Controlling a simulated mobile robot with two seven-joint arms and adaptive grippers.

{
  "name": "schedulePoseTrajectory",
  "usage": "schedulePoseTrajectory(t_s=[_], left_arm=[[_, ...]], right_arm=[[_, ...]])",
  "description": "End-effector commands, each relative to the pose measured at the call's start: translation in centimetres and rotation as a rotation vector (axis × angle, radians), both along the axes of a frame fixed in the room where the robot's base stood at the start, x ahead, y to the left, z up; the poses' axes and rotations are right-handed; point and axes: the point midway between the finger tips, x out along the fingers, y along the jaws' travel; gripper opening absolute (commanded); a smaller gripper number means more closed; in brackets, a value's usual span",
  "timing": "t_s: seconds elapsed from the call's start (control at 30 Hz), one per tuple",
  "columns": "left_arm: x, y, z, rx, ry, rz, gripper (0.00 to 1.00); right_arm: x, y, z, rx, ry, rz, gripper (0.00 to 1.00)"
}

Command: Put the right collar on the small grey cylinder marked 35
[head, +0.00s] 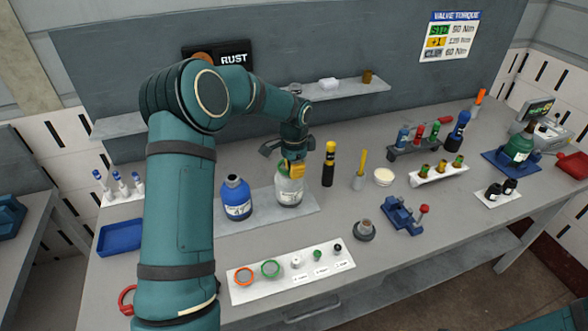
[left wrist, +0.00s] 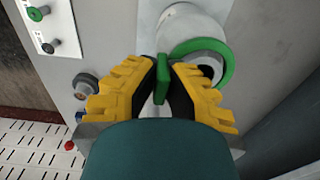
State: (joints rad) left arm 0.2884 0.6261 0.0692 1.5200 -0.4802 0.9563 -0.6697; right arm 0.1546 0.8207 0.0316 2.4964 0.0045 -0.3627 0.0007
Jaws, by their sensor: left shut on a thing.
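The grey cylinder (head: 289,191), pale with a label I cannot read, stands upright on a light mat behind the collar tray. It also shows in the left wrist view (left wrist: 188,22). My left gripper (head: 294,168) is at its top, pointing down. In the left wrist view the gripper (left wrist: 163,80) is shut on the green tab of a green collar (left wrist: 226,66). The collar's ring shows around the cylinder's grey and dark neck; I cannot tell whether it is seated. An orange collar (head: 243,285) and another green collar (head: 270,277) lie on the white tray. My right gripper is not in view.
A blue bottle (head: 236,200) stands close left of the grey cylinder. A black-and-yellow tube (head: 329,165) stands to its right. The white tray (head: 318,285) also holds several small caps. A blue vise (head: 402,214) is farther right. The front right table is clear.

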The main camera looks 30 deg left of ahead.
Motion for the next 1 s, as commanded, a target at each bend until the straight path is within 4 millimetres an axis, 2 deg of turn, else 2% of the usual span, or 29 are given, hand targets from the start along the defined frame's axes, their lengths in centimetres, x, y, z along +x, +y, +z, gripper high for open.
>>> schedulePoseTrajectory(t_s=[0.53,1.0], left_arm=[[0.0,0.0,1.7,0.0,-0.001,0.0,0.0],[0.0,0.0,1.7,0.001,-0.001,0.0,0.0]], right_arm=[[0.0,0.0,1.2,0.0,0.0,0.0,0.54],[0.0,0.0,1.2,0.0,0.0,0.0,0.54]])
